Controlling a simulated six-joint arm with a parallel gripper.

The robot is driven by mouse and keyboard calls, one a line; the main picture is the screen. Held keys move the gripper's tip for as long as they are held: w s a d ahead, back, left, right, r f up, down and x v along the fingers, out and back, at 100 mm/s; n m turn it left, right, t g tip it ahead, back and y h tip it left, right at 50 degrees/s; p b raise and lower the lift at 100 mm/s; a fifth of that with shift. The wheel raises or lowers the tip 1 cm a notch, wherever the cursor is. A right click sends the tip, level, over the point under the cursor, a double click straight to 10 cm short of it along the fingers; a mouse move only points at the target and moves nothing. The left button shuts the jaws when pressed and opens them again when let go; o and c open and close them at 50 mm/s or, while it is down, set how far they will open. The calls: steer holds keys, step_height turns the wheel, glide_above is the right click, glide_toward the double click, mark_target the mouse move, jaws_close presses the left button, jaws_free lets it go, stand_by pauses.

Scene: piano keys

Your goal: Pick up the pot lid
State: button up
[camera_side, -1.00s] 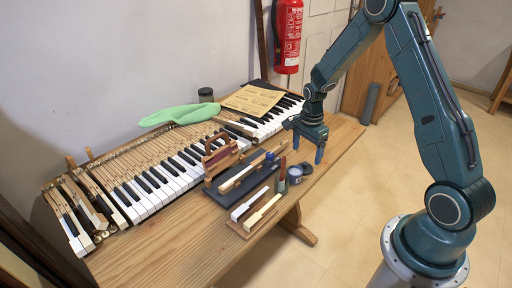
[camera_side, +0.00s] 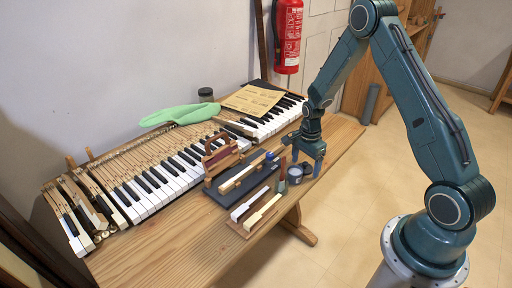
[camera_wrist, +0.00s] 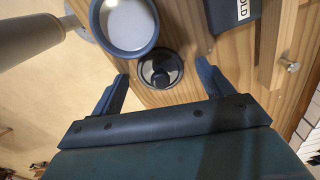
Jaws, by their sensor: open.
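The pot lid (camera_wrist: 160,68) is a small dark round disc with a knob, lying on the wooden bench beside the pot in the wrist view. It also shows, small and dark, just right of the pot in the side view (camera_side: 307,168). The glue pot (camera_wrist: 126,24) is blue-grey with a pale inside and stands open; it also shows in the side view (camera_side: 295,175). My gripper (camera_wrist: 162,72) is open and empty, and the lid appears between its fingertips in the wrist view. In the side view my gripper (camera_side: 305,162) is low over the pot and lid; its height above the lid is hard to tell.
The wooden bench (camera_side: 180,250) carries a piano keyboard (camera_side: 150,185), a dark mat (camera_side: 217,193) with key parts and tools, and a green cloth (camera_side: 180,115). A dark block with lettering (camera_wrist: 230,12) lies near the pot. The bench's front edge is close by.

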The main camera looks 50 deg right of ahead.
mark_target(306, 163)
stand_by(0.4)
steer(key=c, duration=1)
steer(key=shift+c, duration=0.2)
steer(key=shift+r, duration=0.15)
step_height(306, 163, up, 20)
stand_by(0.5)
steer(key=a+f, duration=0.6)
steer(key=f, duration=0.3)
steer(key=shift+a, duration=0.2)
